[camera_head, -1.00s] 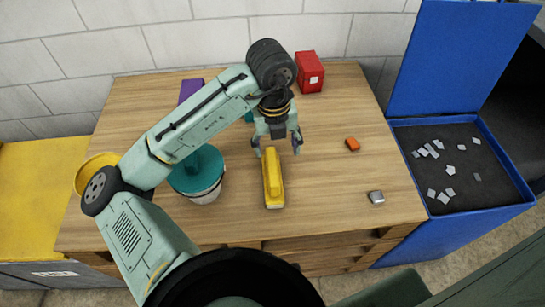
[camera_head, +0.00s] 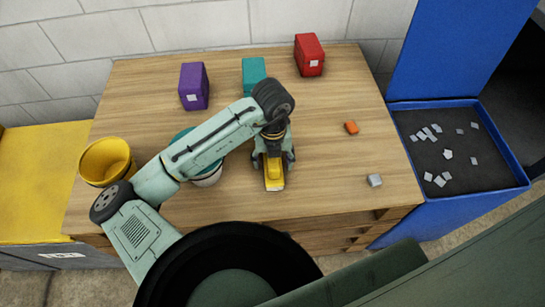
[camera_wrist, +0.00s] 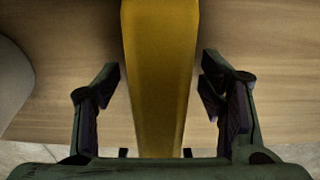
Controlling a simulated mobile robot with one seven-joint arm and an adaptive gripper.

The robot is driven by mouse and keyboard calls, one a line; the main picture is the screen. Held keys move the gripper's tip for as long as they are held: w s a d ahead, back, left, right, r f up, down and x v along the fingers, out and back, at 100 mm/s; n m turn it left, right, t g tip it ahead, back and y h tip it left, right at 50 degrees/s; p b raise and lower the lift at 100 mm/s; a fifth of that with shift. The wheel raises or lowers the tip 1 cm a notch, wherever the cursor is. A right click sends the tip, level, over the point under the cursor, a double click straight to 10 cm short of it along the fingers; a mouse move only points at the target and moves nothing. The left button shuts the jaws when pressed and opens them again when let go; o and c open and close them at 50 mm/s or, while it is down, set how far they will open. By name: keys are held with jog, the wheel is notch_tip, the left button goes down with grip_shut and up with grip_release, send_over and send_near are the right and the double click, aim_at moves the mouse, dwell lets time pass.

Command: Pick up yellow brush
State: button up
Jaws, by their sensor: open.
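The yellow brush (camera_head: 273,178) lies on the wooden table, its long side running front to back. My gripper (camera_head: 273,158) is down over the brush and covers its far part in the head view. In the wrist view the brush (camera_wrist: 160,75) runs between the two fingers of my open gripper (camera_wrist: 163,95), one finger on each side. A gap shows on both sides, so the fingers do not visibly touch the brush.
Purple (camera_head: 194,86), teal (camera_head: 254,75) and red (camera_head: 309,55) boxes stand at the back of the table (camera_head: 330,150). An orange block (camera_head: 351,127) and a grey block (camera_head: 375,180) lie to the right. A yellow bucket (camera_head: 105,162) stands left; my arm partly hides a teal-topped container (camera_head: 208,178).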

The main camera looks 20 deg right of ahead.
jog(key=c, duration=1.3)
